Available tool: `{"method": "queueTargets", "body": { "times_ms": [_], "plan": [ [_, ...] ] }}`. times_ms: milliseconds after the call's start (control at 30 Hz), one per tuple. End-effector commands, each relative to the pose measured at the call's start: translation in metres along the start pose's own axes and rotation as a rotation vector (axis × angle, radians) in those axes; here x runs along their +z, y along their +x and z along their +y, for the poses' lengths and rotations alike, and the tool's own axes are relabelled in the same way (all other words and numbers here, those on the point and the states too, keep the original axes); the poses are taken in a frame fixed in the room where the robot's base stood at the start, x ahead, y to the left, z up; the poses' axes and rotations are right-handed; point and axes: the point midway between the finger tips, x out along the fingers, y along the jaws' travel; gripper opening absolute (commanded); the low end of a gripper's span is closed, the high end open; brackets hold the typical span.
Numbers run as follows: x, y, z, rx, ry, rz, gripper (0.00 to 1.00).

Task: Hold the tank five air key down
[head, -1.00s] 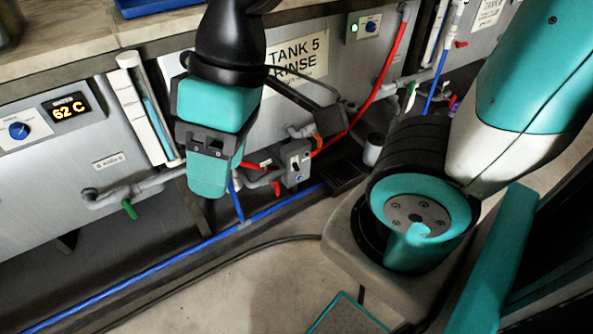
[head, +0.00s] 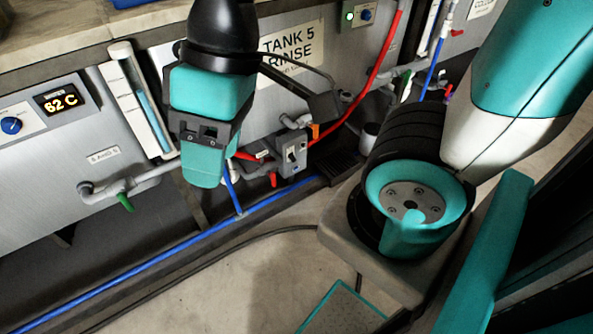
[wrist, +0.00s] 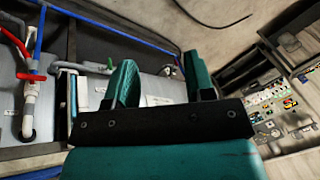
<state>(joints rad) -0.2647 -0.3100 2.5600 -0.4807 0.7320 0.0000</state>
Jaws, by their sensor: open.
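The tank five sign (head: 291,48) is on the grey tank wall in the head view. Below it a small grey box (head: 290,153) with a toggle-like switch sits among pipes near the floor. Its marking is too small to read, so I cannot tell if it is the air key. My gripper (head: 204,165) hangs left of this box, apart from it in the picture. In the wrist view my gripper (wrist: 160,85) shows two teal fingers spread apart with nothing between them. The box does not show clearly there.
A red hose (head: 366,95) and grey pipes run along the wall right of the gripper. A red-handled valve shows beside the box. A blue pipe (head: 150,265) runs low along the floor. A temperature display (head: 62,99) is at left. The wrist view shows a control panel (wrist: 275,105).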

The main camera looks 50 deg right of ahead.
Motion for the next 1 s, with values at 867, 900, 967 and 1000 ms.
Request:
{"method": "queueTargets", "body": {
  "times_ms": [867, 900, 967, 1000],
  "plan": [
    [0.0000, 0.0000, 0.0000, 0.000, 0.000, 0.000, 0.00],
    [0.0000, 0.0000, 0.0000, 0.000, 0.000, 0.000, 0.00],
    [0.0000, 0.0000, 0.0000, 0.000, 0.000, 0.000, 0.00],
    [0.0000, 0.0000, 0.0000, 0.000, 0.000, 0.000, 0.00]
  ]
}}
